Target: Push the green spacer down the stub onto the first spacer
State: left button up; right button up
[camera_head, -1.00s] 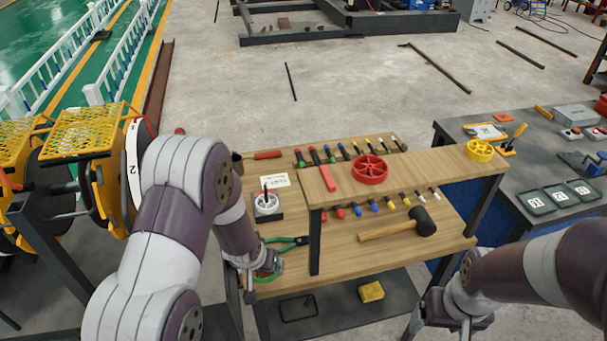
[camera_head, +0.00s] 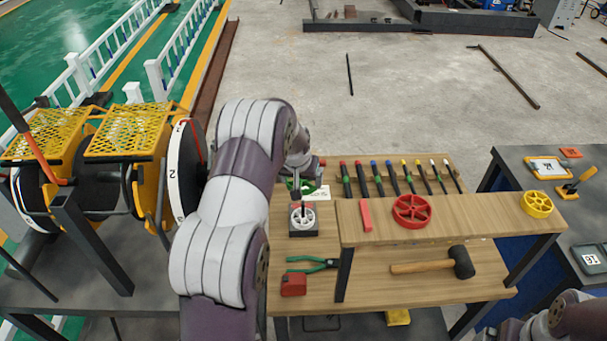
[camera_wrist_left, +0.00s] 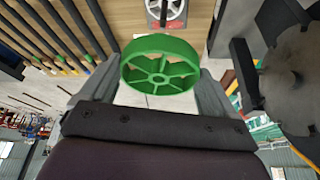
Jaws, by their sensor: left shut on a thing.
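My left gripper (camera_head: 300,174) is shut on the green spacer (camera_wrist_left: 160,68), a spoked ring held between its two fingers in the left wrist view. In the head view the green spacer (camera_head: 303,186) is partly hidden by my left wrist, just behind the stub. The first spacer (camera_head: 302,217) is white and spoked and lies on a dark square base around the upright dark stub (camera_head: 302,195). In the wrist view the white spacer (camera_wrist_left: 176,12) shows beyond the green one, apart from it. My right gripper is out of the picture; only part of its arm shows at lower right.
A raised wooden shelf (camera_head: 450,222) stands right of the stub with a red wheel (camera_head: 412,211) and a yellow wheel (camera_head: 537,204). Green pliers (camera_head: 312,264), a red block (camera_head: 293,284) and a mallet (camera_head: 435,265) lie in front.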

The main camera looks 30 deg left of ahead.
pick_arm(q)
jog(key=shift+w+f, duration=0.25)
jog(key=shift+f, duration=0.05)
jog(key=b, duration=0.4)
send_over(303, 214)
notch_tip(303, 214, down, 6)
jog(key=shift+s+r, duration=0.2)
jog(key=shift+s, duration=0.15)
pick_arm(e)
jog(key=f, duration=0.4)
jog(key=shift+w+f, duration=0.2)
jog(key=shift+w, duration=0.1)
pick_arm(q)
jog(key=shift+s+d, duration=0.1)
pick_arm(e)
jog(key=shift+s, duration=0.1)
pick_arm(q)
jog(key=shift+f+b, duration=3.2)
jog(key=shift+f, duration=1)
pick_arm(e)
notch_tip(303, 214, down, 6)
pick_arm(q)
jog(key=o, duration=0.9)
jog(key=shift+r, duration=0.2)
